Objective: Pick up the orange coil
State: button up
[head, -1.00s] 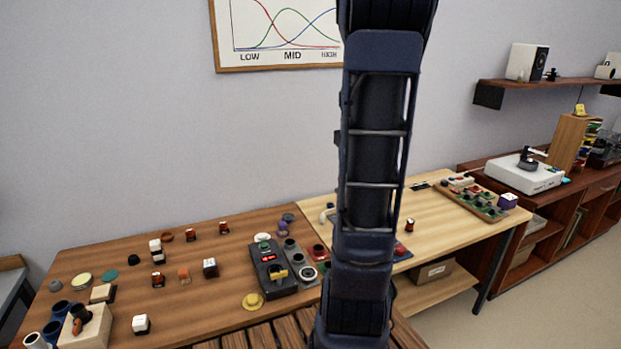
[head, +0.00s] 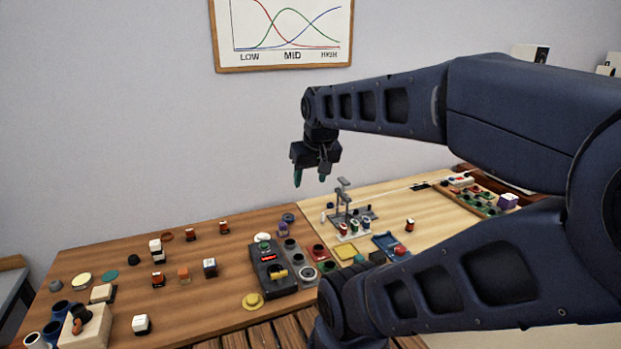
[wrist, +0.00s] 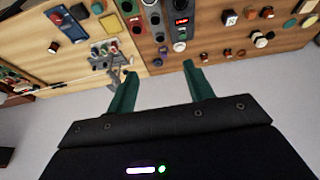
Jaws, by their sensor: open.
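A small orange block-like piece, which looks like the orange coil (head: 184,273), stands on the brown left table between a black-and-white piece and a dark red one. Its winding is too small to make out. It also seems to show near the top right of the wrist view (wrist: 251,13). My gripper (head: 311,177) is open and empty, fingers pointing down, in the air above the back of the tables, well to the right of the orange piece. Its green fingers (wrist: 160,72) are spread in the wrist view.
A dark device with a red display (head: 270,268) stands right of the orange piece. A black-and-white piece (head: 210,267) and a dark red piece (head: 158,280) flank it closely. A grey stand (head: 345,205) rises on the lighter table. Bare wood lies in front of the orange piece.

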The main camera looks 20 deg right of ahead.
jog(key=shift+s+a+f, duration=0.1)
jog(key=shift+s+a, duration=0.1)
jog(key=shift+s, duration=0.15)
jog(key=shift+o, duration=0.9)
jog(key=shift+w, duration=0.1)
